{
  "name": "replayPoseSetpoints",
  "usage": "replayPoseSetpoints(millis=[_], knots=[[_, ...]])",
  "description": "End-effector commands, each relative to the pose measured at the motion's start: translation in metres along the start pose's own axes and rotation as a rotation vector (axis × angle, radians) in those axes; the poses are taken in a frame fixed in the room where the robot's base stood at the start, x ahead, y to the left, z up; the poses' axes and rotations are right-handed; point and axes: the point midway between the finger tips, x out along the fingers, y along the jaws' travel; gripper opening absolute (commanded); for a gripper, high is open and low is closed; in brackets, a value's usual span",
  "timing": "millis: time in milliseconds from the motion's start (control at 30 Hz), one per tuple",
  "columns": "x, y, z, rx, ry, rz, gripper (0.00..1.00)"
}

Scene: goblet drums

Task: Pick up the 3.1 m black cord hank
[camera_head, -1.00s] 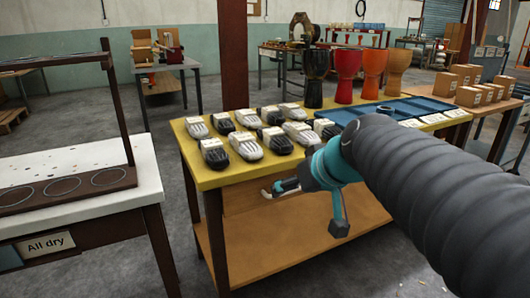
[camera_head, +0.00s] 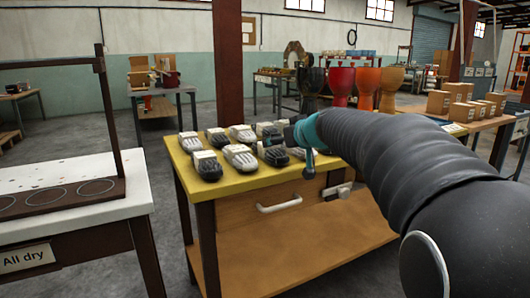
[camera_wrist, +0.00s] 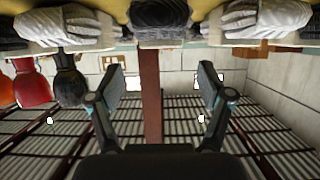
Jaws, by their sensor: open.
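Several cord hanks lie in rows on the yellow table top (camera_head: 262,182), some black and some pale grey, with light labels I cannot read. A black hank (camera_head: 207,165) lies at the front left, with a pale hank (camera_head: 240,157) to its right. I cannot tell which hank is the 3.1 m one. My gripper (camera_wrist: 163,80) is open and empty in the wrist view, its two fingers apart. In that inverted view a dark hank (camera_wrist: 160,14) is at the top centre, between pale hanks (camera_wrist: 64,24). In the head view my arm's end overlaps the right-hand hanks, partly hiding them.
A drawer with a white handle (camera_head: 279,204) is below the top. A white table (camera_head: 80,178) stands left, across a floor gap. Cartons (camera_head: 460,92) are at right.

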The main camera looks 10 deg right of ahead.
Motion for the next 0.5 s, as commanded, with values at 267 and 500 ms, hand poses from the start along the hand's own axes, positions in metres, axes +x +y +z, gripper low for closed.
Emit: replayPoseSetpoints(millis=[267, 500], knots=[[0.019, -0.001, 0.001, 0.0, -0.001, 0.0, 0.79], [0.051, -0.003, 0.006, 0.001, -0.002, -0.001, 0.79]])
